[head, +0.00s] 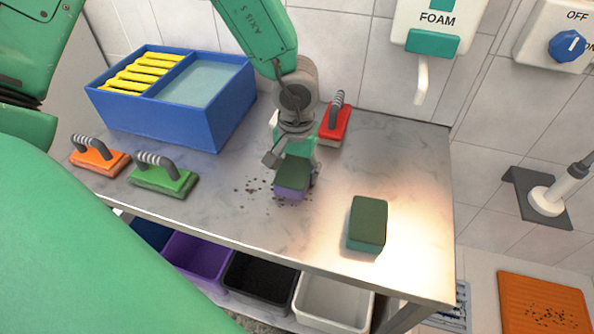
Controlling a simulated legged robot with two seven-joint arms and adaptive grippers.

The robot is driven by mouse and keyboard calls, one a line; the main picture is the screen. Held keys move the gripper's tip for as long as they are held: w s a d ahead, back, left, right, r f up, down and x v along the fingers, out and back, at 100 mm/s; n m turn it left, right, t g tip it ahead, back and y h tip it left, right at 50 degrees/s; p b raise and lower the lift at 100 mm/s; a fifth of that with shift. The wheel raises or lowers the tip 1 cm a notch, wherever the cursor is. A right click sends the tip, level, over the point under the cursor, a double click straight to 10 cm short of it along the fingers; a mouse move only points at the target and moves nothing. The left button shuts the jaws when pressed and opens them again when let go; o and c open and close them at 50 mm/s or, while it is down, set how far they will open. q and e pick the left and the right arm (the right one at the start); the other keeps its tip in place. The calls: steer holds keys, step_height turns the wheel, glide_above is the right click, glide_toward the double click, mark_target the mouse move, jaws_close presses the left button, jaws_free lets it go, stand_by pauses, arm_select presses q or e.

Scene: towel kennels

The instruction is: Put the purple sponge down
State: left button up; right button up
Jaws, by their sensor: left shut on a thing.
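The purple sponge (290,195) has a dark green scouring top and purple sides. It is near the middle of the grey marbled table (420,190), close to a patch of dark crumbs (252,187). My left gripper (293,172) comes down from above and is shut on the sponge. The sponge is at or just above the table top; I cannot tell whether it touches. The gripper hides part of its far side. My right gripper is not in view.
A blue two-part bin (185,122) stands at the back left. Orange (100,158), green (163,178) and red (334,127) handled brushes lie around. A teal sponge (367,224) with a dark green top sits at right. Purple, black and white bins stand below. Clear table lies at right.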

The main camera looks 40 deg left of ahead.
arm_select(q)
steer(key=shift+a, duration=0.1)
steer(key=o, duration=0.7)
steer(key=shift+a+f, duration=0.1)
steer(key=shift+a, duration=0.05)
steer(key=shift+o, duration=0.2)
